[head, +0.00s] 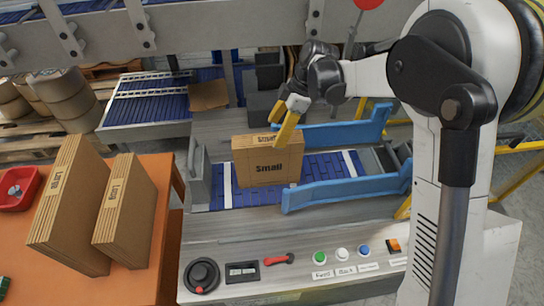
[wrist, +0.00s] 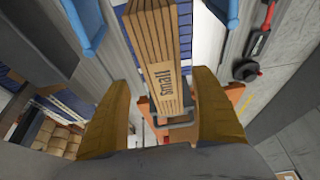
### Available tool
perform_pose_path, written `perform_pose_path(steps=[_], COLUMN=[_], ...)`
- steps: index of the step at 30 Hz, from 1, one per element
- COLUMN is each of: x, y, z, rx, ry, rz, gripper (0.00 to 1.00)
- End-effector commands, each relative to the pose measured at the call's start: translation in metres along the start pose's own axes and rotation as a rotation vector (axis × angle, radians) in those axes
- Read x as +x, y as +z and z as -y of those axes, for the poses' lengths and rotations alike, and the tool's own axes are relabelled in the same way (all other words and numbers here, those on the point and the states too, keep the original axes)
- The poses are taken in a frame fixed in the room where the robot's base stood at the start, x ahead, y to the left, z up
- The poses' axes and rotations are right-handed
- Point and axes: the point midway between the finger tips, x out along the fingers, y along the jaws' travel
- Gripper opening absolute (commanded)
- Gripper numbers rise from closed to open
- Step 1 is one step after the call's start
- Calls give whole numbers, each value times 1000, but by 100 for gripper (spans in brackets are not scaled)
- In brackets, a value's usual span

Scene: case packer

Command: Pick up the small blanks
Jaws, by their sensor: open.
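The small blanks (head: 268,168) are a tan cardboard stack marked "Small", standing upright on the blue belt of the machine. In the wrist view the stack (wrist: 158,50) shows its layered edge and runs up the picture from between my fingers. My gripper (head: 283,122) has yellow fingers and is at the stack's upper right end in the head view; one finger covers part of that corner. In the wrist view my gripper (wrist: 163,82) is open, one finger each side of the stack, with gaps showing. How far down the fingers reach is unclear.
Blue guide rails (head: 345,188) flank the belt on the right. A grey upright plate (head: 199,175) stands left of the stack. Buttons (head: 342,254) line the front panel.

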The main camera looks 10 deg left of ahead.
Motion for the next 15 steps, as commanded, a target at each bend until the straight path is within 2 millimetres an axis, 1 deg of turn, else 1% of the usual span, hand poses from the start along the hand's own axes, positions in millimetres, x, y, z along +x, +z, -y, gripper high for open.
perform_pose_path(steps=[7,9,13,15], x=[41,49,58,66], y=[1,0,0,-1], z=[0,1,1,3], rx=[1,1,2,2], ry=[0,0,1,1], rz=[1,1,1,1], gripper=[76,76,76,76])
